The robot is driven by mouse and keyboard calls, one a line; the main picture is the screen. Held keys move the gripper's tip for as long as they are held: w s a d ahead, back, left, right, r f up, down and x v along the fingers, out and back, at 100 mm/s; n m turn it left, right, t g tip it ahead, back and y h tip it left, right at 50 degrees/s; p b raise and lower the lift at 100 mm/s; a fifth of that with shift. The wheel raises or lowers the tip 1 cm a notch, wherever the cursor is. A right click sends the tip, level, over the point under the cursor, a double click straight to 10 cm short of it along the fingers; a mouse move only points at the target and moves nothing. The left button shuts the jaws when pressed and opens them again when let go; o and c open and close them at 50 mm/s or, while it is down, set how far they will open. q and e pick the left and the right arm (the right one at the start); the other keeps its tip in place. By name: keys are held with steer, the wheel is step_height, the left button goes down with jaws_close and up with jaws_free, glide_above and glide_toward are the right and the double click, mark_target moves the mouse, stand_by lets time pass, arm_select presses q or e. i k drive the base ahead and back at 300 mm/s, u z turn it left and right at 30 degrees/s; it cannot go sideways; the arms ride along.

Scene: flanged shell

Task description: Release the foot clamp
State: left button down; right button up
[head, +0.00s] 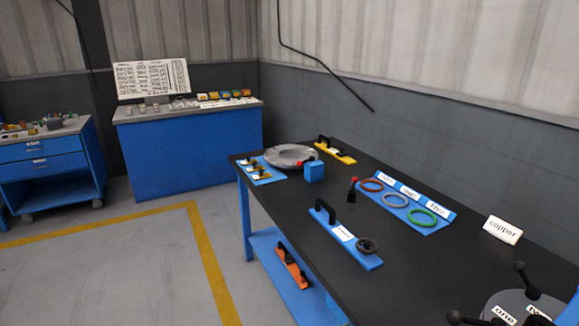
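No thing in the head view is labelled as the foot clamp, and I cannot tell for sure which part it is. A grey flanged disc (290,155) lies at the far end of the black table (330,235). A small blue block (314,173) with a red knob stands at its near right edge. A black lever with a red tip (352,190) stands upright near the table's middle. At the bottom right, a grey round plate (520,303) carries black ball-ended handles and white labels, cut off by the frame. Neither gripper shows.
A blue tray (418,223) holds brown, grey and green rings. A blue plate (357,253) has a black handle and dark ring. A yellow handled plate (336,152) lies behind. A "copper" sign (502,230) stands right. An orange handled tool (292,268) sits on the lower shelf.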

mark_target(299, 163)
steer(key=u, duration=0.55)
steer(key=k, duration=1.25)
steer(key=u, duration=0.9)
steer(key=i, duration=2.05)
steer(key=z, duration=0.35)
steer(key=i, duration=0.95)
steer(key=z, duration=1.6)
steer(key=i, duration=0.9)
steer(key=z, duration=0.8)
